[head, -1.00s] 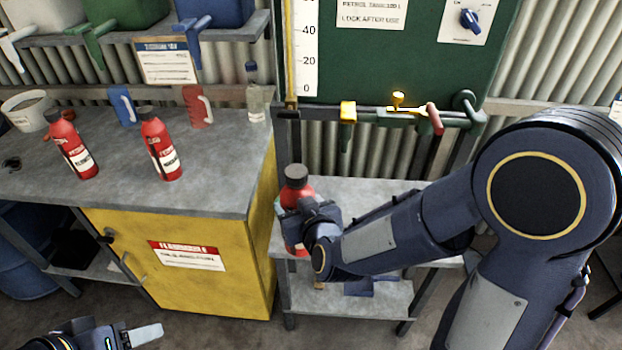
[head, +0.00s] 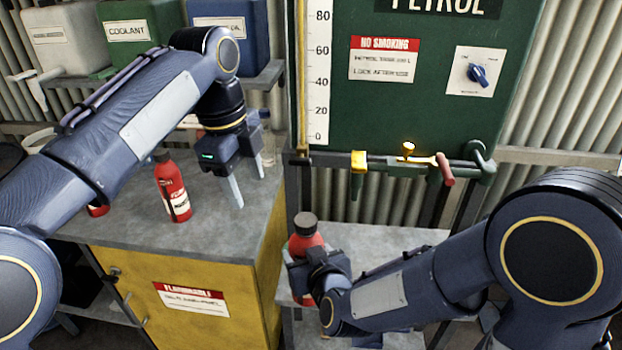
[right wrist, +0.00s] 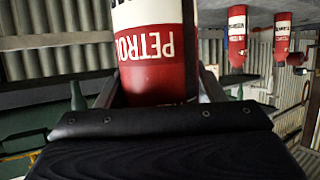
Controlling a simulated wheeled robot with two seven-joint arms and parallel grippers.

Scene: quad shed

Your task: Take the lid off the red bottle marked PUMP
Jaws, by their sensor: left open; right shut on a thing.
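My left gripper (head: 247,178) is open and empty, pointing down over the bench, left of and higher than the held bottle. Another red bottle (head: 172,190) with a dark lid stands on the bench, left of the left gripper. A third (head: 97,210) is mostly hidden by my left arm.
The grey bench (head: 225,235) tops a yellow cabinet (head: 190,268). The green petrol tank (head: 420,105) with its pipe and tap (head: 358,162) is behind the stand (head: 400,237). Coloured containers (head: 128,25) stand on the back shelf. The bench's right front is clear.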

